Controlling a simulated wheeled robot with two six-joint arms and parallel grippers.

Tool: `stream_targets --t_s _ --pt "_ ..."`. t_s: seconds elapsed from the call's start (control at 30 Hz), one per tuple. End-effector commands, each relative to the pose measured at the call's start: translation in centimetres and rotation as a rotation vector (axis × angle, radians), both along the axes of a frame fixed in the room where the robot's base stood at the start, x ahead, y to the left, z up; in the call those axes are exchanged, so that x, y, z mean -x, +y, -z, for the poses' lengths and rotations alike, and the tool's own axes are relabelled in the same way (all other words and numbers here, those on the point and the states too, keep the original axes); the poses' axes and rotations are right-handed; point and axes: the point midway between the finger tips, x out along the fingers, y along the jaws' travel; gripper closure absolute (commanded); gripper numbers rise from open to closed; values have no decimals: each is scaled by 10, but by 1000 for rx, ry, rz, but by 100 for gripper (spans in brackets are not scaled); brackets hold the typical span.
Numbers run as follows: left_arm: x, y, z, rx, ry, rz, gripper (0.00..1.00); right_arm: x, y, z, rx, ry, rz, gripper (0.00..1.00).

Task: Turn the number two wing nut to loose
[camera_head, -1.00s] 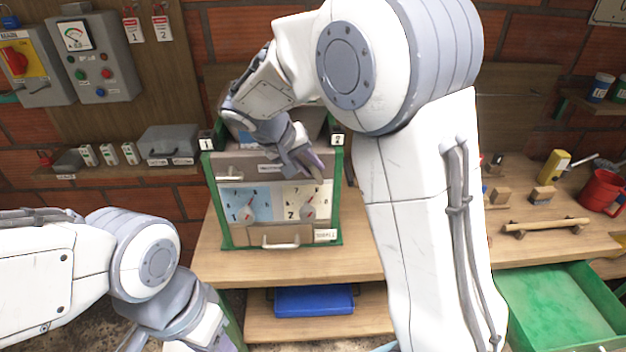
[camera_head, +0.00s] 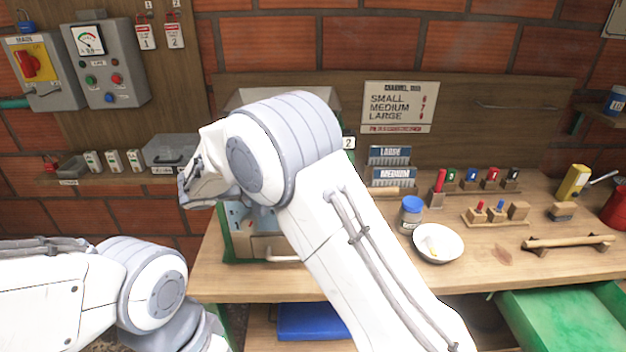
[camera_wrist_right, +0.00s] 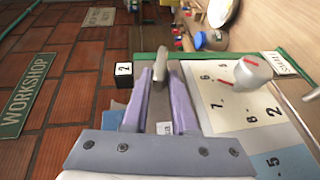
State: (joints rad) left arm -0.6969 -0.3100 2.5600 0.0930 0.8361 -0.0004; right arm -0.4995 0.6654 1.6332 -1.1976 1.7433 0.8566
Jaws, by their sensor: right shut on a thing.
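My right gripper (camera_wrist_right: 161,75) has purple fingers closed around a narrow grey metal piece (camera_wrist_right: 160,66), which appears to be the number two wing nut. A black block with a "2" label (camera_wrist_right: 123,69) is just left of the fingertips in the right wrist view. In the head view my right arm hides the fingers and most of the green-edged machine (camera_head: 229,245). The "2" label also shows in the head view (camera_head: 348,143). My left arm is at the lower left of the head view, with its fingertips out of view.
A dial panel with a red-marked knob (camera_wrist_right: 250,70) is right of the fingers in the wrist view. On the bench, a blue-lidded jar (camera_head: 411,214) and a white bowl (camera_head: 438,243) stand right of my arm. A green drawer (camera_head: 560,318) is open at the lower right.

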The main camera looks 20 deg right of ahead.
Motion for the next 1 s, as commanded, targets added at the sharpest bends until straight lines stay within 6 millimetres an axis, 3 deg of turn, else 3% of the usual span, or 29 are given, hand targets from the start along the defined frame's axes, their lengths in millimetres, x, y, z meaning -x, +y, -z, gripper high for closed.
stream_targets --t_s 0.4,0.97,1.0 --pt "0 0 10 0 0 0 50 1 0 5 148 47 4 100" --pt "0 0 10 0 0 0 50 1 -1 5 162 51 4 100" --pt "0 0 10 0 0 0 50 1 -1 5 162 51 4 59"
